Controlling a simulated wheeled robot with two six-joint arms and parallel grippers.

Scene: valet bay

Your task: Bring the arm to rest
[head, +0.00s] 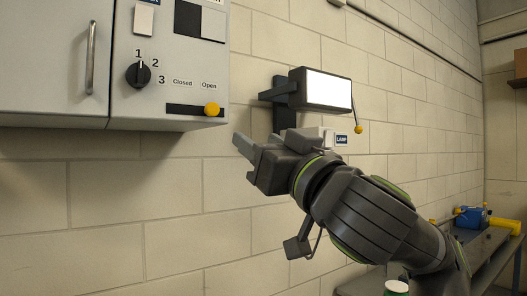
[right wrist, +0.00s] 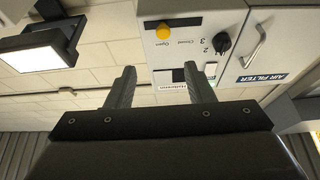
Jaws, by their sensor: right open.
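My right gripper (head: 243,144) is in front of the block wall in the head view, just below and right of the cabinet's lower right corner. Its arm comes in from the lower right. In the right wrist view the two fingers of the gripper (right wrist: 157,72) stand apart with nothing between them. My left gripper is in neither view.
A grey cabinet (head: 122,105) carries a black dial (head: 138,74) and a yellow slider knob (head: 211,109) at the "Open" end. A lit lamp (head: 322,90) with a pull cord hangs behind my arm. A bench (head: 490,258) holds blue and yellow items at right.

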